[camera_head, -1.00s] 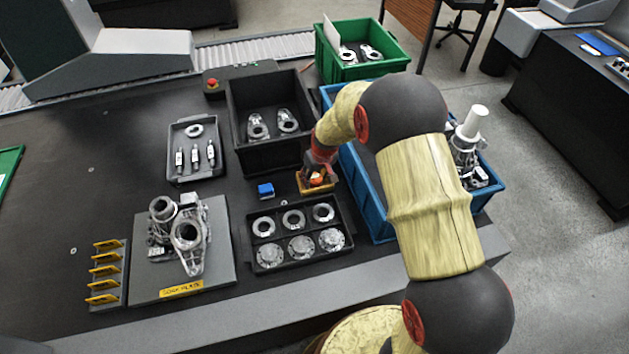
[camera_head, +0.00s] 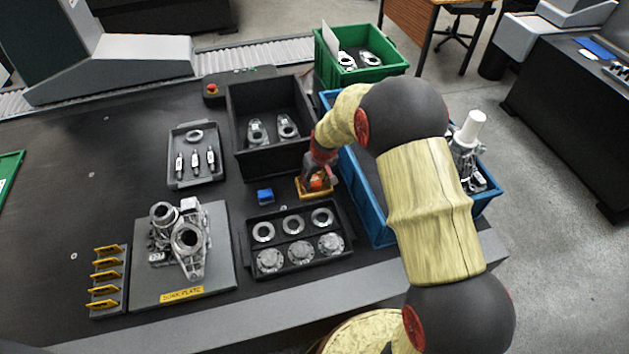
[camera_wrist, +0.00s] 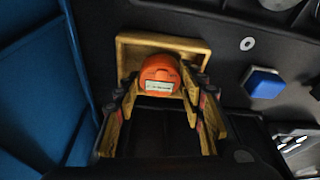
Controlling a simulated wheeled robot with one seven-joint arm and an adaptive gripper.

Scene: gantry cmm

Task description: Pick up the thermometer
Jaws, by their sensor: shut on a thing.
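The thermometer (camera_wrist: 160,75) is a small orange rounded device with a pale display. In the wrist view it stands at a yellow tray (camera_wrist: 128,50), between the fingers of my gripper (camera_wrist: 163,100). The fingers are shut on it from both sides. In the head view my gripper (camera_head: 317,180) reaches down to the yellow tray (camera_head: 301,191), and only a little orange of the thermometer shows. I cannot tell whether the thermometer is lifted off the tray.
A blue block (camera_head: 265,196) lies left of the yellow tray. A black tray of metal rings and discs (camera_head: 243,241) is in front. A black bin (camera_head: 236,164) stands behind. A blue crate (camera_head: 376,228) stands close on the right.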

